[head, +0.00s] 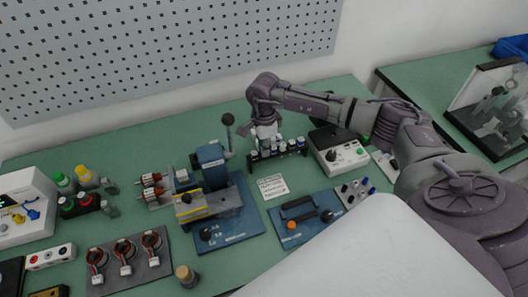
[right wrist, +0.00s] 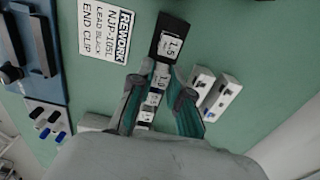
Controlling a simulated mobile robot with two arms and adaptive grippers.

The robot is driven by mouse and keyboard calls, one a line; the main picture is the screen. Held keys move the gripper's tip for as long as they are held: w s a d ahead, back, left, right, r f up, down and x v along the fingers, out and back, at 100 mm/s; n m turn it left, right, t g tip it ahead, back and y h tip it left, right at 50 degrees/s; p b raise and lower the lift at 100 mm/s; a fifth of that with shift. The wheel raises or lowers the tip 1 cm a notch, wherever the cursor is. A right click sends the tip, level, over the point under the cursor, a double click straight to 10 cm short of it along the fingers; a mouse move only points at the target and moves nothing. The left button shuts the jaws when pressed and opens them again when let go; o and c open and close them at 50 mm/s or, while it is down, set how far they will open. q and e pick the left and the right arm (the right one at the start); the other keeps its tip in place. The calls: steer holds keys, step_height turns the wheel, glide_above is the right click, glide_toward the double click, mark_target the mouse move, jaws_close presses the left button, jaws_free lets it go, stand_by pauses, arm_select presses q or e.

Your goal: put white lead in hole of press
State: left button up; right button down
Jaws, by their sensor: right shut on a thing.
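My right gripper (head: 264,143) reaches down at the small black rack (head: 290,149), which has white number labels and small upright pieces. In the right wrist view, my right gripper (right wrist: 162,100) has its teal-lined fingers on either side of the labelled row, and its black end block (right wrist: 172,38) reads 1.5. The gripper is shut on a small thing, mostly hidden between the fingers. I cannot make out a white lead for certain. The blue press (head: 210,165), with a ball-topped lever, stands left of the gripper on a blue plate. Its hole cannot be made out. My left gripper is not in view.
A printed card (head: 272,187) lies between the press and a second blue fixture (head: 300,210). A grey-white device with a green button (head: 340,152) stands right of the rack. Several wired stators (head: 125,258) lie at front left. Bottles (head: 80,180) stand at left.

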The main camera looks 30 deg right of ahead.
steer(key=shift+r+p, duration=1.35)
steer(key=shift+r, duration=1.2)
steer(key=shift+s, duration=0.1)
